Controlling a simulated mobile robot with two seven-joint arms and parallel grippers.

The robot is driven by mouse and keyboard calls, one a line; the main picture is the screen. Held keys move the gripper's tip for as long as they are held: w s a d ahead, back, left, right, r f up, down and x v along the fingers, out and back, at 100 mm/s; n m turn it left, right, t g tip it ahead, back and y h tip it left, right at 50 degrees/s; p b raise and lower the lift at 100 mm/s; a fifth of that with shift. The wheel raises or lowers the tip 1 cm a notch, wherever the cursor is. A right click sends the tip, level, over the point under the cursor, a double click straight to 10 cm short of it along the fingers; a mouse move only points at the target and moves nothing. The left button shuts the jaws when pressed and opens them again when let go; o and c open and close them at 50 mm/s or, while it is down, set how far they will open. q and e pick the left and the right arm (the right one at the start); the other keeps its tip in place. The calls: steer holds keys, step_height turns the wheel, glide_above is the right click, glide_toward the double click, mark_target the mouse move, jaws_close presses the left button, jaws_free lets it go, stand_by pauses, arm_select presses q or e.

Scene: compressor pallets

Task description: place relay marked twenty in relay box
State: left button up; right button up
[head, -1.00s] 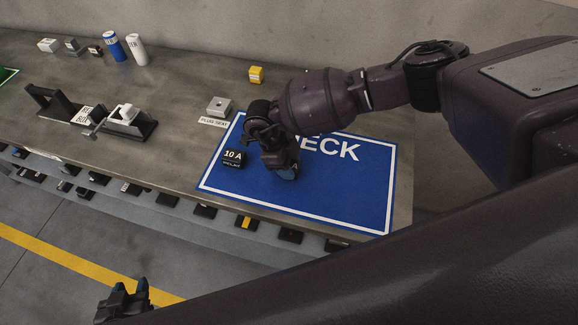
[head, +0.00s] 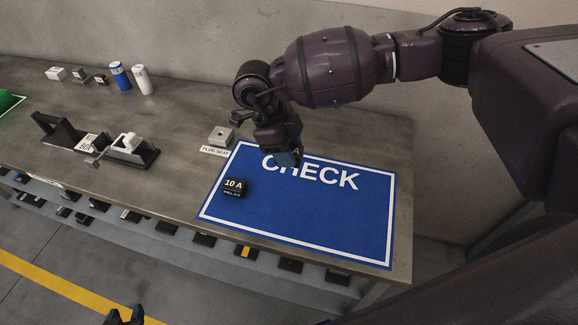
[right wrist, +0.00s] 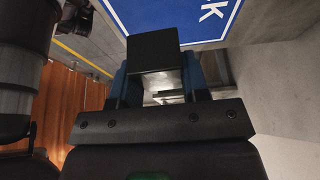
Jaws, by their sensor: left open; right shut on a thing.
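My right gripper (head: 289,157) is shut on a black block (right wrist: 153,52), seen between the blue fingertips in the right wrist view. Its marking cannot be read. The gripper is above the far edge of the blue CHECK mat (head: 310,225). A black relay marked 10 A (head: 233,187) lies on the mat's left part. My left gripper (head: 125,316) is open at the bottom edge, mostly cut off.
A grey plug seat block (head: 220,136) stands behind the mat's left corner. Blue (head: 120,76) and white (head: 143,79) cylinders and small blocks stand at the back left. A green mat (head: 8,101) is at the far left. Several black parts line a lower shelf along the front.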

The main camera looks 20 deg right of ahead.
steer(key=shift+r, duration=1.5)
